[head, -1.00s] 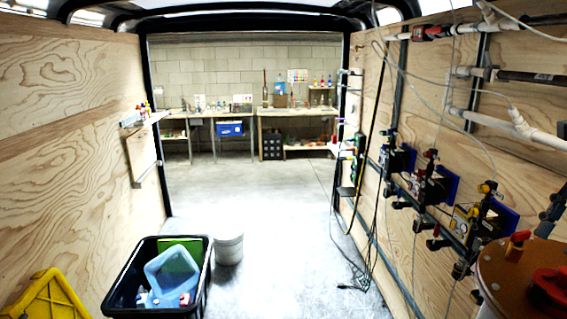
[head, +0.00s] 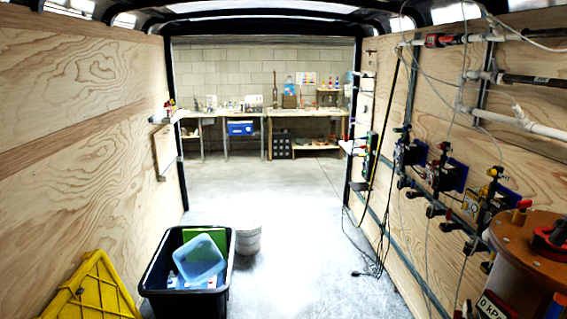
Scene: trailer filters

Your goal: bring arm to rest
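Neither of my grippers shows in the head view, and no clear part of my arms is in sight. I cannot tell from this view where the arms are or how they are posed. The view looks down the inside of the trailer toward its open rear end.
A black bin (head: 184,290) with a blue container (head: 199,260) stands at lower left, beside a white bucket (head: 248,239) and a yellow folded object (head: 92,292). A brown-topped drum (head: 515,240) is at right. Pipes and valves (head: 440,173) line the right wall. The middle floor is clear.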

